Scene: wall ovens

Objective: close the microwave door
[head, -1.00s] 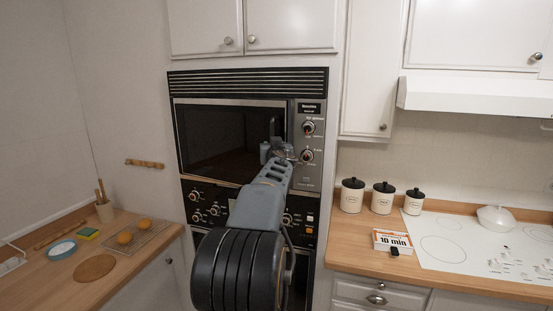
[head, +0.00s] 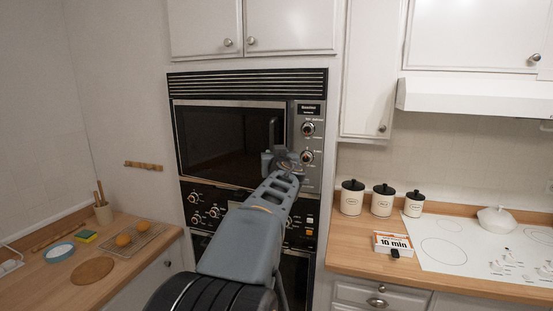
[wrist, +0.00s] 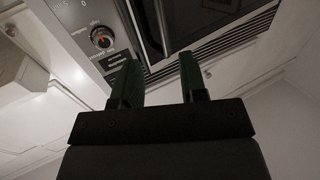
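The microwave (head: 307,180) is the upper unit in the wall, with a dark-windowed door (head: 225,140) and a knob panel on its right. The door looks flush or nearly flush with the front; I cannot tell if a small gap remains. Its upright handle (head: 273,130) is at the door's right side. My gripper (head: 283,155) is in front of the door's lower right corner and partly covers it. In the wrist view my gripper (wrist: 160,80) has its two fingers apart with nothing between them. The microwave panel (wrist: 85,25) and door edge (wrist: 150,30) lie beyond the fingers.
A lower oven panel with knobs (head: 205,205) sits below the microwave, partly behind my arm. The right counter (head: 350,258) holds canisters (head: 382,198), a 10 min box (head: 392,242) and a cooktop (head: 445,245). The left counter (head: 130,270) holds small kitchen items.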

